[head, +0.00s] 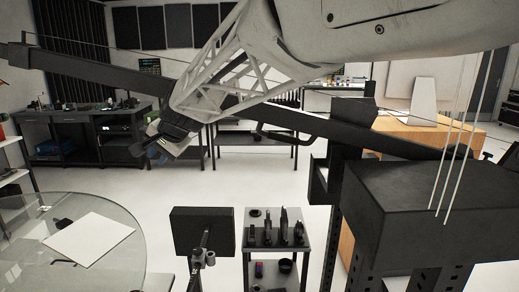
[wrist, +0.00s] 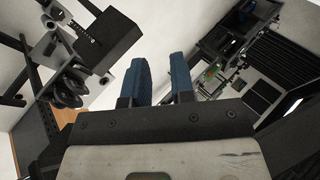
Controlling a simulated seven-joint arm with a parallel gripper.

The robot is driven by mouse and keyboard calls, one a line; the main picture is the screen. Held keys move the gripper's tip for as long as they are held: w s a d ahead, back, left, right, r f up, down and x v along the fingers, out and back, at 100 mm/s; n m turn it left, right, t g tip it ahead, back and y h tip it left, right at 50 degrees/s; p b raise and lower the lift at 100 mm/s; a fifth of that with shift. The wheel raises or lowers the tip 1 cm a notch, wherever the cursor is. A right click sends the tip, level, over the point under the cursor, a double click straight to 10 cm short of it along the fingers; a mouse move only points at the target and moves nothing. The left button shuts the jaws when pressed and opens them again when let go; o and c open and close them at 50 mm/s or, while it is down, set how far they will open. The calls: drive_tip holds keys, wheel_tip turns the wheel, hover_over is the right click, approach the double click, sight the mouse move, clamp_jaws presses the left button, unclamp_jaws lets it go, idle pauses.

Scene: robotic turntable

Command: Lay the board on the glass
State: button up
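A white rectangular board (head: 90,238) lies flat over the round glass tabletop (head: 122,216) at the lower left of the head view. It appears to rest on the glass, inside the rim; the contact itself is hard to see. My gripper (head: 148,150) hangs high in the head view, up and to the right of the board and well apart from it. In the wrist view my gripper (wrist: 162,68) shows two blue fingers with a gap between them and nothing held. The board is not visible in the wrist view.
A small dark object (head: 63,224) is beside the board's far left edge. A black panel on a stand (head: 202,232) and a small cart (head: 276,240) with dark items stand right of the glass. Workbenches (head: 85,135) line the back. Floor between is clear.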

drive_tip(key=s+d+f+h, duration=0.15)
drive_tip(key=s+d, duration=0.25)
drive_tip(key=d, duration=0.5)
drive_tip(key=s+d+f+n+h, duration=0.15)
drive_tip(key=s+d, duration=0.25)
drive_tip(key=d, duration=0.5)
drive_tip(key=s+d+f+h, duration=0.15)
drive_tip(key=s+d, duration=0.25)
drive_tip(key=d, duration=0.5)
drive_tip(key=s+d+f+h, duration=0.1)
drive_tip(key=s+d+f, duration=0.2)
drive_tip(key=s+d, duration=0.3)
drive_tip(key=s+d+f+g+h, duration=0.1)
drive_tip(key=s+d+f, duration=0.2)
drive_tip(key=s+d, duration=0.2)
drive_tip(key=s+d+f+n+h, duration=0.1)
drive_tip(key=s+d+f, duration=0.3)
drive_tip(key=s, duration=0.5)
drive_tip(key=d, duration=0.2)
drive_tip(key=shift+s+d+g, duration=0.2)
drive_tip(key=shift+d+g, duration=0.1)
drive_tip(key=shift+d, duration=0.05)
